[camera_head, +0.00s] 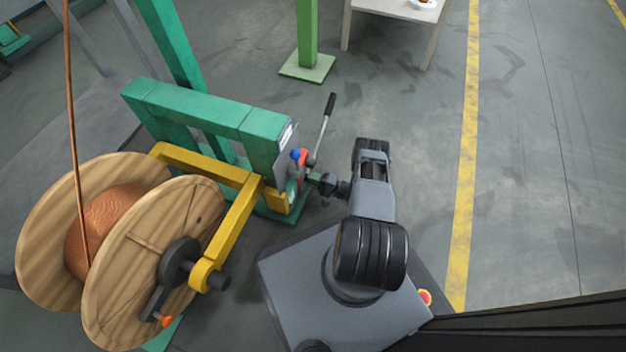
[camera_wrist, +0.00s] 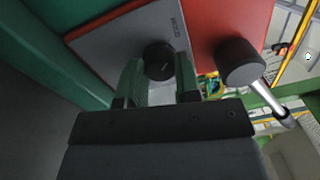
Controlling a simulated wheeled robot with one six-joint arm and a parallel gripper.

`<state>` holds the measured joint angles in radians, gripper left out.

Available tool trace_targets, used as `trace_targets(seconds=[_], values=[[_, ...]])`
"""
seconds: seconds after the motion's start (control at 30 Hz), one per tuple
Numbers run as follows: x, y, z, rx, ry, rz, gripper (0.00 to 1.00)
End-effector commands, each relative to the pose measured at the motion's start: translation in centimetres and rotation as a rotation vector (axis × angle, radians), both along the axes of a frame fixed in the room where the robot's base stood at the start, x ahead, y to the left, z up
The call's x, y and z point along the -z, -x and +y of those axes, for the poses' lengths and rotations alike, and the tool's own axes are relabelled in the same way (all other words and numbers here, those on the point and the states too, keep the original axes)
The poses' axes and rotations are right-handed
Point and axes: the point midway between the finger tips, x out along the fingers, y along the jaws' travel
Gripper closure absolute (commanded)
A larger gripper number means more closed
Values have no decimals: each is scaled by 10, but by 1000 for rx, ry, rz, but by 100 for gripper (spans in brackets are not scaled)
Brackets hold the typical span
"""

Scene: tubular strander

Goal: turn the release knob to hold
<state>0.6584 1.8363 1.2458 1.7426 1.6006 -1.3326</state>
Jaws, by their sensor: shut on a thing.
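In the wrist view, a black round knob (camera_wrist: 158,58) stands out from a grey plate (camera_wrist: 118,40) with small lettering that I cannot read fully. My gripper (camera_wrist: 159,76) has one green finger on each side of this knob and is shut on it. The knob's pointing direction cannot be made out. In the head view, my gripper (camera_head: 312,178) reaches left to the end of the green frame (camera_head: 205,112), and its fingers hide the knob there.
A red plate (camera_wrist: 215,18) beside the grey one bears another black round part (camera_wrist: 240,62). A lever (camera_head: 326,118) with a black grip rises behind my gripper. A wooden spool (camera_head: 150,262) in a yellow cradle (camera_head: 233,222) stands left. The floor to the right is clear.

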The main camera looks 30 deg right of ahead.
Motion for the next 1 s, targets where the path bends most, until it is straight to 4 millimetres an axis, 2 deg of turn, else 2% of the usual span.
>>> trace_targets(seconds=[0.27, 0.3, 0.53, 0.8, 1.0], values=[[0, 1, -1, 2, -1, 1, 93], [0, 1, -1, 2, -1, 1, 67], [0, 0, 1, -1, -1, 1, 45], [0, 0, 0, -1, -1, 1, 44], [1, 5, -9, -13, -1, 0, 44]])
